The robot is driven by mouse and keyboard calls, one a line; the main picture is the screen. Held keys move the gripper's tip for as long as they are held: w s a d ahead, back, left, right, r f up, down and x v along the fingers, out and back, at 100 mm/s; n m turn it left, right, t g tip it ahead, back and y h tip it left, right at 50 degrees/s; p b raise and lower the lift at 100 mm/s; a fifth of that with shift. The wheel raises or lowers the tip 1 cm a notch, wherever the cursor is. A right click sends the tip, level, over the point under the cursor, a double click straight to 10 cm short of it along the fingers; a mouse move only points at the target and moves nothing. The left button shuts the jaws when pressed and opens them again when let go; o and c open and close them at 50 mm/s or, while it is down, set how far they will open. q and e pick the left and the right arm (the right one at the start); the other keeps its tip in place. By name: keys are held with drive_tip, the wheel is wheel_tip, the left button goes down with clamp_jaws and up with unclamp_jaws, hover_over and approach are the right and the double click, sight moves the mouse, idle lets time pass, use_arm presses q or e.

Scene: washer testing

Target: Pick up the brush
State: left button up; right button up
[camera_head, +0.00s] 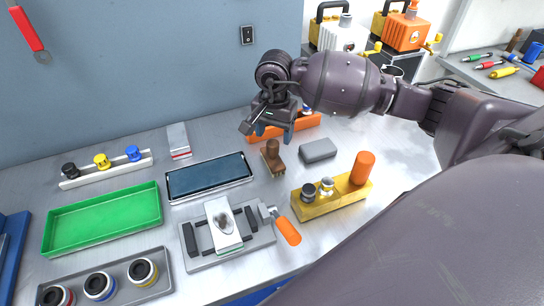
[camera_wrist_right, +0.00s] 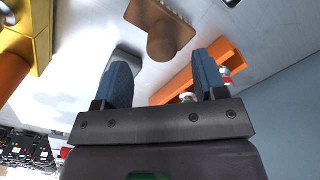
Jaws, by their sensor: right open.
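The brush (camera_head: 273,160), with a brown knob handle and a flat brown base, stands upright on the metal table right of the blue-filled tray. It also shows in the right wrist view (camera_wrist_right: 162,35), at the top middle, just beyond the fingertips. My right gripper (camera_head: 270,130) is above and slightly behind the brush in the head view. Its two blue fingers are spread and empty in the wrist view (camera_wrist_right: 162,62), and the brush handle appears between their lines, apart from them. My left gripper is not in view.
An orange tray (camera_head: 268,134) lies close behind the brush. A grey block (camera_head: 318,150) is to its right and a yellow holder (camera_head: 333,197) in front right. A tray with blue filling (camera_head: 208,177), a green tray (camera_head: 103,219) and a clamp fixture (camera_head: 262,236) occupy the left and front.

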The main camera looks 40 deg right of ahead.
sight(273, 142)
drive_tip(key=shift+f, duration=0.5)
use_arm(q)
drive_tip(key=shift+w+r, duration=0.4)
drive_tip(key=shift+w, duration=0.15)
use_arm(e)
drive_tip(key=shift+w+a+f, duration=0.1)
drive_tip(key=shift+a+f, duration=0.05)
drive_tip(key=shift+f, duration=2.35)
drive_tip(key=c, duration=1)
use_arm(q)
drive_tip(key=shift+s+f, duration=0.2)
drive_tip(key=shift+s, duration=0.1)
use_arm(e)
drive_tip(key=shift+r, duration=0.2)
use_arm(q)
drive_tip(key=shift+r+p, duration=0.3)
use_arm(e)
drive_tip(key=shift+r, duration=9.9)
